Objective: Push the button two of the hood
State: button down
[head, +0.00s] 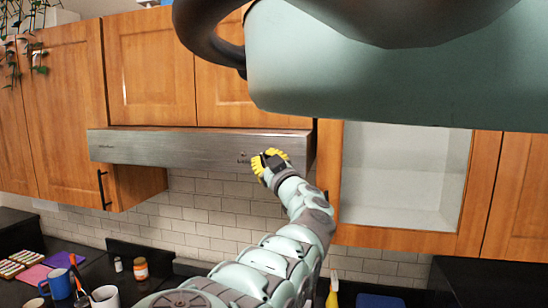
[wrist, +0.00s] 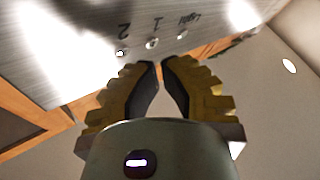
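The hood (head: 190,148) is a long brushed-steel front under the wooden cabinets in the head view. In the wrist view its front (wrist: 60,40) shows small round buttons in a row beside the upside-down labels "2", "1" and "Light". Button two (wrist: 120,53) is the leftmost there, with button one (wrist: 152,43) and the light button (wrist: 182,34) to its right. My gripper (wrist: 159,64) has yellow ribbed fingers with the tips drawn together, nothing held. The tips appear just short of the panel, below buttons two and one. In the head view my gripper (head: 264,155) covers part of the hood's right end.
An open white cabinet compartment (head: 405,170) is right of the hood. White tiles (head: 200,205) line the wall below. Mugs (head: 105,296), a jar (head: 140,268) and other small items stand on the dark counter at lower left. A hanging plant is at upper left.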

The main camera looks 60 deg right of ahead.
jog(key=shift+w+d+f+b, duration=0.15)
jog(key=shift+d+b, duration=0.2)
jog(key=shift+b, duration=0.9)
jog(key=shift+a+r+p, duration=0.25)
jog(key=shift+r+p, duration=0.05)
jog(key=shift+p, duration=1.1)
jog(key=shift+a+f+p, duration=0.1)
jog(key=shift+f+p, duration=0.1)
jog(key=shift+p, duration=0.15)
jog(key=shift+s+r, duration=0.1)
jog(key=shift+s, duration=0.1)
jog(key=shift+s+a+p, duration=0.3)
jog(key=shift+a+p, duration=0.5)
jog(key=shift+p, duration=0.85)
jog(key=shift+s+a+p, duration=0.25)
jog(key=shift+a+p, duration=0.5)
jog(key=shift+p, duration=0.85)
jog(key=shift+s+a+p, duration=0.3)
jog(key=shift+a+p, duration=0.5)
jog(key=shift+p, duration=0.85)
jog(key=c, duration=1.7)
grip_release()
